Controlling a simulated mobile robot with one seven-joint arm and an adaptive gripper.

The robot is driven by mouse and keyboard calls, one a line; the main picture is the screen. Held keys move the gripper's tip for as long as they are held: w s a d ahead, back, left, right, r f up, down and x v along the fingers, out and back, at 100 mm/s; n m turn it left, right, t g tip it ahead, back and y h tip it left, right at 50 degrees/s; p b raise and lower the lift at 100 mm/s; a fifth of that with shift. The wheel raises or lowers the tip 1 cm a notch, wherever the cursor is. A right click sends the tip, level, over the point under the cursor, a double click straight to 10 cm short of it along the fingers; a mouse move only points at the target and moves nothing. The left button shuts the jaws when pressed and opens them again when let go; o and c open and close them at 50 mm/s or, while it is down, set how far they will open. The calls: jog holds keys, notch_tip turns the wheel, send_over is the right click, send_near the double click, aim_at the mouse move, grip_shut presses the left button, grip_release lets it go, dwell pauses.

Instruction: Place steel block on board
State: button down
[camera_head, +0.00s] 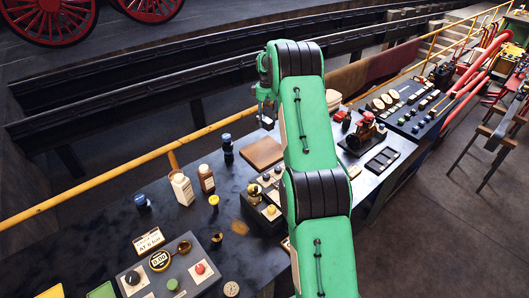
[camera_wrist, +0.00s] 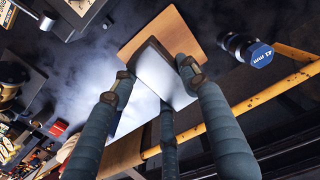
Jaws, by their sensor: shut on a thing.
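The steel block (camera_wrist: 162,78), smooth and shiny grey, is held between the fingers of my gripper (camera_wrist: 158,84) in the wrist view. In the head view, my gripper (camera_head: 266,112) hangs pointing down, a little behind and above the board. The board (camera_head: 261,153) is a flat brown wooden slab on the dark bench. In the wrist view, the board (camera_wrist: 146,33) lies beyond the block, which covers part of it. I cannot tell how large the gap between block and board is. The block is not clear in the head view.
A dark bottle (camera_head: 228,149) stands just left of the board; its blue cap, marked 42 mm, shows in the wrist view (camera_wrist: 262,55). A white bottle (camera_head: 182,188) and a brown bottle (camera_head: 206,179) stand further left. A yellow rail (camera_head: 120,172) runs behind the bench. A knob box (camera_head: 265,198) sits in front.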

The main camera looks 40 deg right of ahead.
jog(key=s+d, duration=0.1)
jog(key=d, duration=0.2)
send_over(273, 156)
notch_tip(273, 156, down, 11)
jog(key=shift+w+m, duration=0.25)
jog(key=shift+m, duration=0.05)
jog(key=shift+d, duration=0.1)
dwell(0.3)
jog(key=shift+f, duration=3)
jog(key=shift+f, duration=1.9)
jog(key=shift+f, duration=0.1)
jog(key=c, duration=0.9)
grip_release()
jog(key=shift+f, duration=0.1)
jog(key=shift+c, duration=0.2)
